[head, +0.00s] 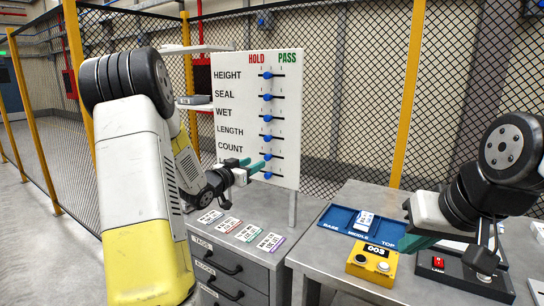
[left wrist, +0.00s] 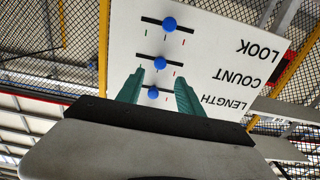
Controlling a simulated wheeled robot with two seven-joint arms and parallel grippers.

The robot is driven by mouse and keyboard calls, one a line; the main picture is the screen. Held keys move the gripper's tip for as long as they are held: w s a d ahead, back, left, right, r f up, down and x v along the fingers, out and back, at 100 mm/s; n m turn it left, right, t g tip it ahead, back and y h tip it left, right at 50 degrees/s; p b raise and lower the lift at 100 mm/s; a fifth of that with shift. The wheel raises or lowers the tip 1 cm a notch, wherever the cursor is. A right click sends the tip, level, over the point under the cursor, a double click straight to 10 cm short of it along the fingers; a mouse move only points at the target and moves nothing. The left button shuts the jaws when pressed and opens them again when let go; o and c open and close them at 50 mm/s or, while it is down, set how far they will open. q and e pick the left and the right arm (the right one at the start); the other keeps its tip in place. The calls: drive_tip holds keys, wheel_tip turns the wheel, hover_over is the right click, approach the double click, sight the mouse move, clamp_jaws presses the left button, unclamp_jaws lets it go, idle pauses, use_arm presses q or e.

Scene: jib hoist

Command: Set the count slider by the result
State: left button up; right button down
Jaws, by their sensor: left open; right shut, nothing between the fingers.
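The white board (head: 235,66) has labelled rows with blue knobs on slots, under HOLD and PASS headings. The COUNT knob (head: 267,156) is near the middle of its slot; it also shows in the left wrist view (left wrist: 162,62). My left gripper (head: 256,163) is open with its teal fingers close to the COUNT row; contact cannot be told. In the left wrist view, the fingers (left wrist: 160,78) appear either side of the LENGTH knob (left wrist: 153,93), just short of the COUNT knob. My left arm hides the LOOK label in the head view. My right gripper (head: 415,243) is shut and empty.
A yellow device (head: 358,269) reading 003 and a blue tray (head: 338,217) with a white card (head: 364,220) are on the right table. A dark box with a red switch (head: 438,263) is under my right arm. Several printed cards (head: 248,232) lie on the drawer cabinet (head: 232,256).

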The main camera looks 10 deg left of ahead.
sight(266, 157)
use_arm(q)
drive_tip(key=x, duration=0.8)
drive_tip(key=shift+r, duration=0.1)
drive_tip(key=shift+s, duration=0.1)
clamp_jaws()
idle(1.2)
